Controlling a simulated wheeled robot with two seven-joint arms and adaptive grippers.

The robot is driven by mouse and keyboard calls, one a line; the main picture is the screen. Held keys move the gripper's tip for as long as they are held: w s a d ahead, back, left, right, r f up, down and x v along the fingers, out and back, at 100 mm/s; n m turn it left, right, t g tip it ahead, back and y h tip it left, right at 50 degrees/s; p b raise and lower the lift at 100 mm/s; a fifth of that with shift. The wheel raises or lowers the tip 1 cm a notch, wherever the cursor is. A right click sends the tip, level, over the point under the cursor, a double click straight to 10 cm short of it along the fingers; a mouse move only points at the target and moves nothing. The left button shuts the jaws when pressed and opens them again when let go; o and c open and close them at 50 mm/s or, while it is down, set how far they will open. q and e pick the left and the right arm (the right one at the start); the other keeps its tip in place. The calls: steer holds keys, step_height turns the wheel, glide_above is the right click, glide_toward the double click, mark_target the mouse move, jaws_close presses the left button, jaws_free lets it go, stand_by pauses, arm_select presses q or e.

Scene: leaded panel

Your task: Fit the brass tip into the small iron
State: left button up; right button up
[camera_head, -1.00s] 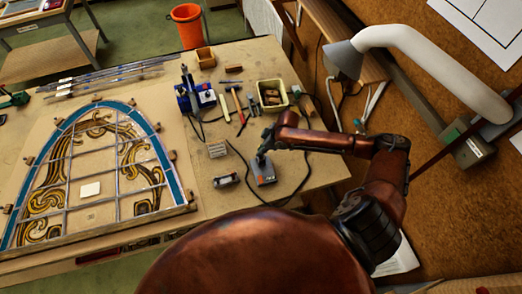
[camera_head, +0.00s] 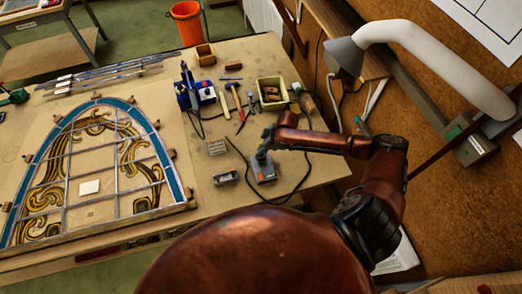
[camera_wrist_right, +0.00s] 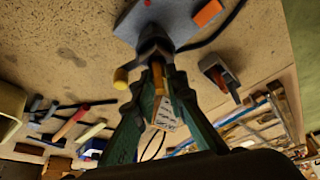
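The small iron's grey base box (camera_head: 263,169), with an orange switch, sits on the bench near its right side. In the right wrist view the box (camera_wrist_right: 180,14) is at the top, with a dark round iron part (camera_wrist_right: 152,42) at its near end. My right gripper (camera_head: 266,146) is just over the box. In the right wrist view its green fingers (camera_wrist_right: 159,80) close around a narrow brass tip (camera_wrist_right: 158,78), which points toward the dark part. The tip's end meets or overlaps that part; I cannot tell how deep it is. My left gripper is not in view.
A small metal box (camera_head: 226,178) and a ribbed block (camera_head: 217,147) lie left of the base. A black cable curls around it. The leaded panel (camera_head: 95,165) fills the left.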

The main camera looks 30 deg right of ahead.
steer(key=o, duration=0.5)
steer(key=v, duration=1.2)
steer(key=shift+a+r, duration=0.1)
